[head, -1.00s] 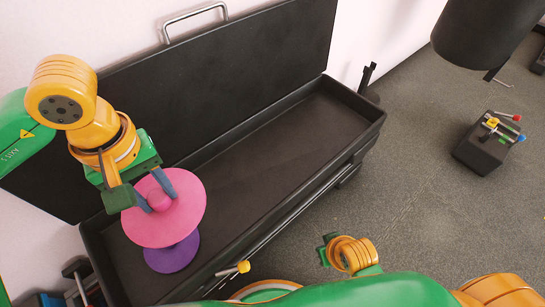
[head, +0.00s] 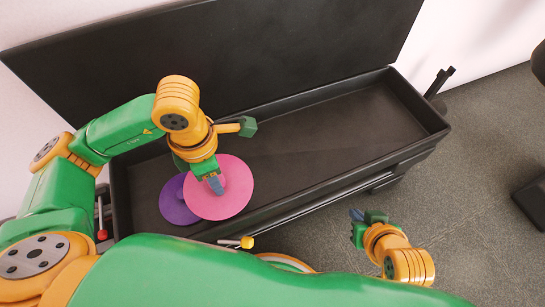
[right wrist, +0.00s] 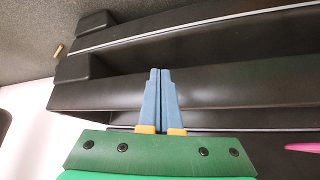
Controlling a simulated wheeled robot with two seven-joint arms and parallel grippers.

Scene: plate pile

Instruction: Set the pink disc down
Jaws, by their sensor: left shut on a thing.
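The pink disc (head: 235,200) is at the left part of the open black box, in the head view. My left gripper (head: 215,184) is shut on the middle of the disc from above. The purple disc (head: 174,203) lies in the box, partly hidden under the pink disc's left side. I cannot tell whether the two discs touch or how high the pink one is. My right gripper (head: 356,214) is outside the box, in front of it. In the right wrist view its blue fingers (right wrist: 160,75) are together with nothing between them. A pink edge (right wrist: 303,147) shows there at the right.
The black box (head: 440,130) has a raised lid (head: 270,50) behind it. The box floor (head: 340,125) to the right of the discs is bare. A yellow-tipped handle (head: 246,242) is near the box's front edge. Grey floor (head: 470,240) is open at the right.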

